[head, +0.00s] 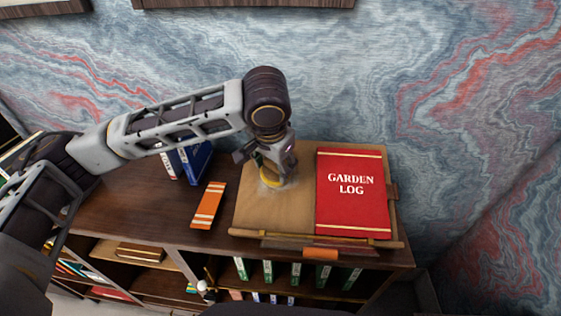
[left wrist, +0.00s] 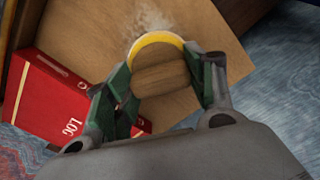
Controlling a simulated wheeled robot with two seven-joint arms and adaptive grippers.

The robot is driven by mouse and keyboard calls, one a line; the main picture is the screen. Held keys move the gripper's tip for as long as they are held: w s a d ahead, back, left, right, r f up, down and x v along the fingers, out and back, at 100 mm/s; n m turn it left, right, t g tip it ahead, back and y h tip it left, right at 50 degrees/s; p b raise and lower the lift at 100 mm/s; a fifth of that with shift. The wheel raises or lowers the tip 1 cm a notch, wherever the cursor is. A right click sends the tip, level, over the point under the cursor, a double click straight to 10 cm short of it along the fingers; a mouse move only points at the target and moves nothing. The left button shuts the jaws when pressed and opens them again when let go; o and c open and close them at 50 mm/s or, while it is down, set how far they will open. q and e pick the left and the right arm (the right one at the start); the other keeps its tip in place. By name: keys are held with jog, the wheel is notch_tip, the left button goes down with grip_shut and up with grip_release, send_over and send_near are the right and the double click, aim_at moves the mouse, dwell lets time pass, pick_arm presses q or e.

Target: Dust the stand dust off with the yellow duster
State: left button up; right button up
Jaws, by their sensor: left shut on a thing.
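My left gripper (head: 266,168) is over the left part of the wooden stand (head: 252,212), shut on the yellow duster (head: 270,183). In the left wrist view the duster (left wrist: 148,40) shows a yellow rim and a wooden top between the fingers (left wrist: 160,88). It is at the stand's surface, though I cannot tell whether it touches. Pale dust (left wrist: 152,16) lies on the stand beside the duster; the gripper and duster may hide some of it. A red GARDEN LOG book (head: 352,205) lies on the right half of the stand. My right gripper is not in view.
The stand lies on a dark wooden cabinet (head: 140,207). Blue books (head: 196,160) stand behind my left arm. An orange striped book (head: 208,205) lies left of the stand. An orange item (head: 320,254) is at the stand's front edge. Shelves with binders are below.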

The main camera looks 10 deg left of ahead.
pick_arm(q)
jog(key=shift+a, duration=0.65)
jog(key=shift+f, duration=0.1)
jog(key=shift+a+p, duration=0.15)
jog(key=shift+p, duration=0.15)
jog(key=shift+a+p, duration=0.8)
jog(key=shift+a, duration=1)
jog(key=shift+s+p, duration=0.1)
jog(key=shift+p, duration=0.35)
jog(key=shift+d, duration=0.1)
